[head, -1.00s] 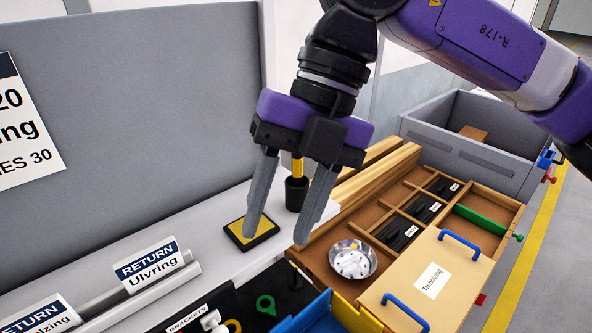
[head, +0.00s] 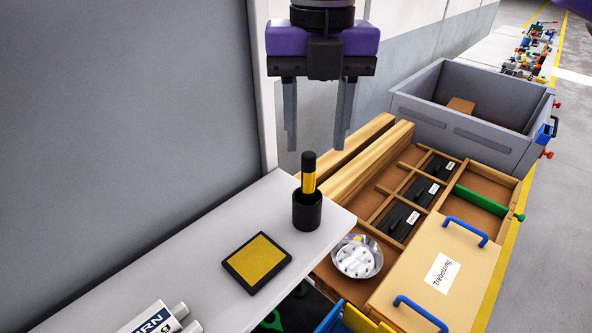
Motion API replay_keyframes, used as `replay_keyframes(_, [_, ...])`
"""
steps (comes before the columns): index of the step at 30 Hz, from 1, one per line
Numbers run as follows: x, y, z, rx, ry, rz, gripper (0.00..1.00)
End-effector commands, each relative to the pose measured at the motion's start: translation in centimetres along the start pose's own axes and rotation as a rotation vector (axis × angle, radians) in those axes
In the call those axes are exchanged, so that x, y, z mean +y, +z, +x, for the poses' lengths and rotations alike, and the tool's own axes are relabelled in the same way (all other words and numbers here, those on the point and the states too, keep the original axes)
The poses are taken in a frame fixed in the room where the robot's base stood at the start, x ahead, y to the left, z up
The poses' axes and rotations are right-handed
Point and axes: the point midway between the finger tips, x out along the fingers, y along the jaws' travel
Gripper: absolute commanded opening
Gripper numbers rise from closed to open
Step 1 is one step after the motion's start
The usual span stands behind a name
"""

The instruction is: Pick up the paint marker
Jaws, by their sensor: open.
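The paint marker (head: 309,173) has a black cap and a yellow body. It stands upright in a black cup (head: 307,212) near the right end of the grey-white shelf. The cup hides its lower part. My gripper (head: 315,147) is open and empty, its two grey fingers pointing down. In the picture the fingers are above the marker, one to each side of its line; how far they are from it in depth I cannot tell.
A yellow pad in a black frame (head: 257,263) lies left of the cup on the shelf (head: 190,240). A metal bowl of small parts (head: 357,257) and a wooden divided tray (head: 385,178) are to the right. A grey wall panel (head: 120,110) rises behind the shelf.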

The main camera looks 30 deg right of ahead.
Motion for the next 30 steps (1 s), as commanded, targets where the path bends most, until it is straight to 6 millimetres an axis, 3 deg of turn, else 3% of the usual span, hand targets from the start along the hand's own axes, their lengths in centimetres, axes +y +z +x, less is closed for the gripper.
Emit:
replay_keyframes(11, [0.1, -0.1, 3.0, 0.002, -0.002, 0.000, 0.44])
replay_keyframes(21, [0.6, -0.1, 7.2, 0.002, -0.001, 0.000, 0.44])
replay_keyframes(30, [0.6, -0.1, 7.8, -0.001, -0.002, 0.001, 0.44])
